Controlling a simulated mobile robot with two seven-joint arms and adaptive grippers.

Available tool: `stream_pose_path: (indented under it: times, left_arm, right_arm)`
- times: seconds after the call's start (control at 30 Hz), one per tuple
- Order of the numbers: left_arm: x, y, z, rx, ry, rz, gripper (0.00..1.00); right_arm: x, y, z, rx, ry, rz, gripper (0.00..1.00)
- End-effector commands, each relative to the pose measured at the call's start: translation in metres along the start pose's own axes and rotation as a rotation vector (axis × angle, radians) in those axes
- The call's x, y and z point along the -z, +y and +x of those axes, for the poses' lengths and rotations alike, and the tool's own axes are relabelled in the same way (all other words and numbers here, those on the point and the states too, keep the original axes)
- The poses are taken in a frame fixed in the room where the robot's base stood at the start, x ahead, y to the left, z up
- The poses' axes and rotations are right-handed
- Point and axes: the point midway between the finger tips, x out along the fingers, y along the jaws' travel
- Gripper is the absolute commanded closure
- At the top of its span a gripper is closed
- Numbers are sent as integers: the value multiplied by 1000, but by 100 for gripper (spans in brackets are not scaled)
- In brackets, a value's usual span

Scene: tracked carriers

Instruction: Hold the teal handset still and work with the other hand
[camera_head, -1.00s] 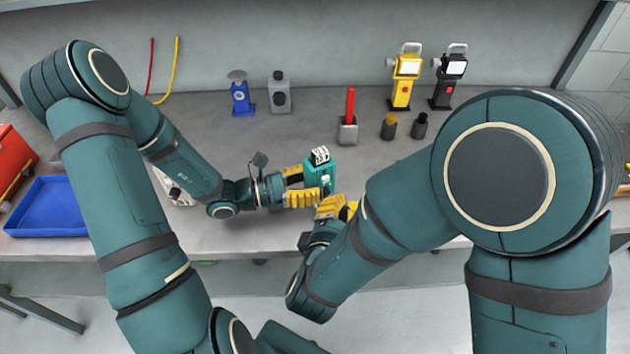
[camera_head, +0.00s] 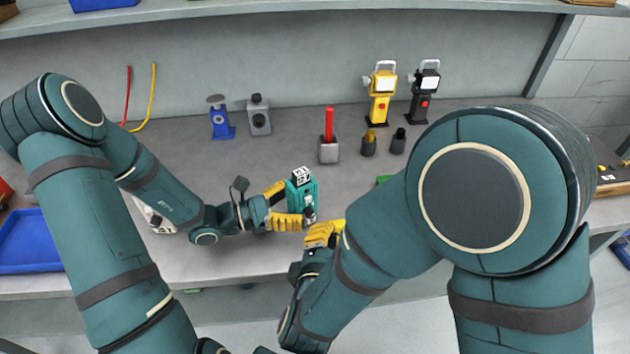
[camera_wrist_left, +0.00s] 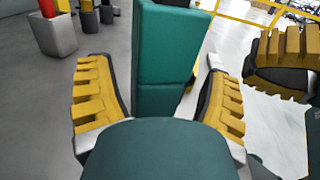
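The teal handset (camera_head: 302,197) stands upright above the front of the bench, with a black-and-white patterned top. My left gripper (camera_head: 290,207) has its yellow fingers on either side of it and is shut on it. In the left wrist view the handset (camera_wrist_left: 165,60) rises between the two ribbed fingers (camera_wrist_left: 165,95). My right gripper (camera_head: 325,234) is just in front and to the right of the handset, apparently apart from it. Its yellow pads also show at the upper right of the left wrist view (camera_wrist_left: 290,48). Its finger opening is hidden.
Along the back stand a blue device (camera_head: 221,122), a grey device (camera_head: 259,117), a red-handled block (camera_head: 328,150), two small knobs, and yellow (camera_head: 381,95) and black (camera_head: 424,95) lamps. A blue tray (camera_head: 30,243) lies at left.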

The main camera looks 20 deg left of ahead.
Motion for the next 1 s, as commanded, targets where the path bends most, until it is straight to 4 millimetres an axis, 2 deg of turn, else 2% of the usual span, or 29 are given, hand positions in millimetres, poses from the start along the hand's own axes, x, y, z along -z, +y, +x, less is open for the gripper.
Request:
stream_pose_path:
  times: [0.37,0.47,0.8,1.0]
  left_arm:
    - [0,0,-5,-2,0,0,21]
    - [0,1,-17,-3,2,1,21]
    - [0,1,-85,-5,2,1,21]
    - [0,0,-111,-2,0,1,21]
  right_arm:
    - [0,0,0,0,0,0,100]
    - [0,0,0,0,0,0,100]
    - [0,0,0,0,0,0,100]
    - [0,0,0,0,0,0,100]
